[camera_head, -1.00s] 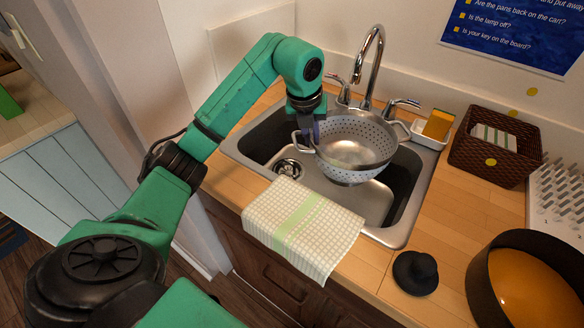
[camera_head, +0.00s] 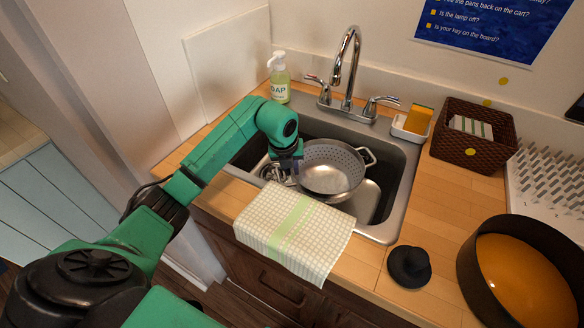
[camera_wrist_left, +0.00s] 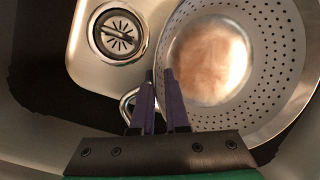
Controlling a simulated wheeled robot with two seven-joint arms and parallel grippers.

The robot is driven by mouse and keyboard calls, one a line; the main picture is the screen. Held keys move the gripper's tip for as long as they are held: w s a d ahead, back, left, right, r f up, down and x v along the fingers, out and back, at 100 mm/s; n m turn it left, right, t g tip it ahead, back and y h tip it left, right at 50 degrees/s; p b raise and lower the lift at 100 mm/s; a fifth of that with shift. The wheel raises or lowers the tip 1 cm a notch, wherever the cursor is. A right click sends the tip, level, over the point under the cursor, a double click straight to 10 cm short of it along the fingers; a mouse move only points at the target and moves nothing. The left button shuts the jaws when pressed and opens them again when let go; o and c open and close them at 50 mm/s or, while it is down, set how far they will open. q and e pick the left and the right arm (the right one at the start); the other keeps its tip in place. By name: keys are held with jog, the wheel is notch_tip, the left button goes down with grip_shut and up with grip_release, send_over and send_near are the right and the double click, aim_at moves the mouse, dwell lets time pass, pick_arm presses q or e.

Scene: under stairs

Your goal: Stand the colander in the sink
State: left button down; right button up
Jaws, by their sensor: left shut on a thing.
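The grey metal colander (camera_head: 333,172) is upright, open side up, down inside the sink (camera_head: 402,190) in the head view. In the left wrist view the colander (camera_wrist_left: 265,75) fills the right side, its perforated wall and pale bottom showing. My left gripper (camera_head: 290,165) is at the colander's left side, shut on its near loop handle. The fingertips of this gripper (camera_wrist_left: 168,78) show beside the colander rim in the left wrist view, partly hiding the handle. I cannot tell whether the colander's base touches the sink floor. My right gripper is not in view.
The faucet (camera_head: 347,70) stands behind the sink, with a soap bottle (camera_head: 279,78) at back left. A checked towel (camera_head: 295,230) hangs over the front edge. A sponge holder (camera_head: 412,124), wicker basket (camera_head: 473,135), black lid-like knob (camera_head: 409,268) and large pot (camera_head: 525,275) occupy the right counter.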

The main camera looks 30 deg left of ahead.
pick_arm(q)
jog(key=c, duration=0.9)
grip_release()
jog(key=shift+a, duration=0.1)
jog(key=shift+r, duration=0.25)
jog(key=b+v, duration=0.1)
jog(key=v, duration=1)
jog(key=shift+s+r, duration=0.15)
jog(key=shift+r, duration=0.2)
